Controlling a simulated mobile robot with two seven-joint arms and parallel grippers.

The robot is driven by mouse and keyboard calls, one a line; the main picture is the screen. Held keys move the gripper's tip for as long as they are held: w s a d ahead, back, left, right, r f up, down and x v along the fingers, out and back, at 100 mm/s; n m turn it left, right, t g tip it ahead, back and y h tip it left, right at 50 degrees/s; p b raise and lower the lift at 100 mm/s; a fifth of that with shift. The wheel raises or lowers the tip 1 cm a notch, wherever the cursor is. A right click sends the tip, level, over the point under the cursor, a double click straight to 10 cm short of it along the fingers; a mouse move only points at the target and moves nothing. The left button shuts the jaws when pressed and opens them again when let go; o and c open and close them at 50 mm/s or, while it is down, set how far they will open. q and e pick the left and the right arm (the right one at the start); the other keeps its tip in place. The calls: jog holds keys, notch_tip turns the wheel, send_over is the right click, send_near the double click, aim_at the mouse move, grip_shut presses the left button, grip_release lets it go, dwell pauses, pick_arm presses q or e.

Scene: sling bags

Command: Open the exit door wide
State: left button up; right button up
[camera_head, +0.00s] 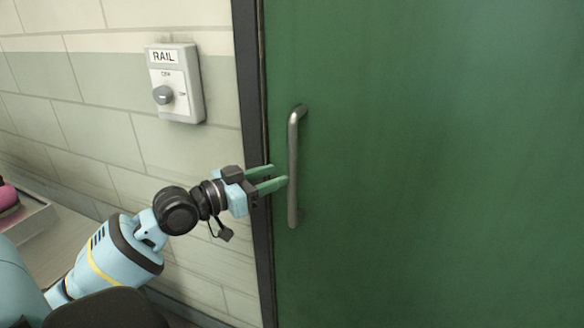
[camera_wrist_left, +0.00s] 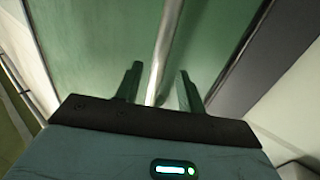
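The green exit door (camera_head: 430,180) fills the right of the head view and looks closed in its dark frame (camera_head: 253,120). A grey metal bar handle (camera_head: 293,150) stands upright near its left edge. My left gripper (camera_head: 281,175) is open, with its green fingers pointing at the lower half of the handle. In the left wrist view the handle (camera_wrist_left: 164,60) runs between the two spread fingers (camera_wrist_left: 158,85); I cannot tell whether either finger touches it. My right gripper is in neither view.
A wall switch labelled RAIL (camera_head: 175,84) is on the pale block wall (camera_head: 105,100) left of the door. A pink object (camera_head: 8,197) sits on a low light surface (camera_head: 35,218) at the far left.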

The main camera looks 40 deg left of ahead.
pick_arm(q)
jog(key=shift+p+x, duration=0.35)
jog(key=shift+x, duration=2.55)
grip_shut()
